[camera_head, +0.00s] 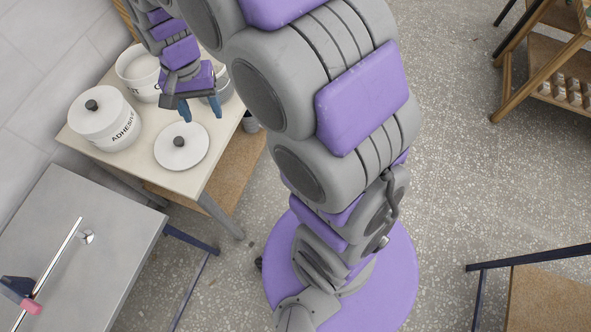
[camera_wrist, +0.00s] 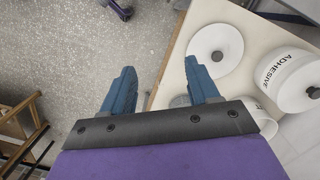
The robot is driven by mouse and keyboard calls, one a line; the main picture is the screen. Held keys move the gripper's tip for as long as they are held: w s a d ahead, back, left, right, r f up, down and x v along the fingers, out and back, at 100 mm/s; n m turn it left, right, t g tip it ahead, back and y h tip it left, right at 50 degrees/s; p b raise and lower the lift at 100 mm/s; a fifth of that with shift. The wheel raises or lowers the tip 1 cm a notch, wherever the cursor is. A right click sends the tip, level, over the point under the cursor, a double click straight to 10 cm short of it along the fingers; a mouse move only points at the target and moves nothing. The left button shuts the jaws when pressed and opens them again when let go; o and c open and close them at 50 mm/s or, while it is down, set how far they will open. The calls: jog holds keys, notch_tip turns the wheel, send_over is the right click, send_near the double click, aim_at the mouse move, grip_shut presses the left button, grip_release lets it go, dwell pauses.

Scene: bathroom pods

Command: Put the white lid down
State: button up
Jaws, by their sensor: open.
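The white lid (camera_head: 181,150) is a round disc with a dark knob. It lies flat, knob up, on the pale table top near its front edge. In the wrist view the lid (camera_wrist: 206,42) is beyond the right finger, apart from it. My gripper (camera_head: 200,108) is open and empty, with blue fingers pointing down near the table's right side, behind the lid in the head view. In the wrist view my gripper (camera_wrist: 158,80) has floor and the table edge between its fingers.
A lidded white pot marked ADHESIVE (camera_head: 103,125) stands left of the lid. An open white pot (camera_head: 136,66) stands behind it. A grey container (camera_head: 224,86) is partly hidden by my gripper. A grey cabinet (camera_head: 75,235) with a bar stands in front.

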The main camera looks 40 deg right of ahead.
jog(key=s+d+r+n, duration=0.1)
jog(key=s+d+n, duration=0.1)
jog(key=s, duration=1)
jog(key=s+d+r+n, duration=0.1)
jog(key=s+d+n, duration=0.2)
jog(key=s, duration=1)
jog(key=shift+s+d+r+g+h, duration=0.3)
jog(key=shift+d+r, duration=0.1)
jog(key=shift+d, duration=0.6)
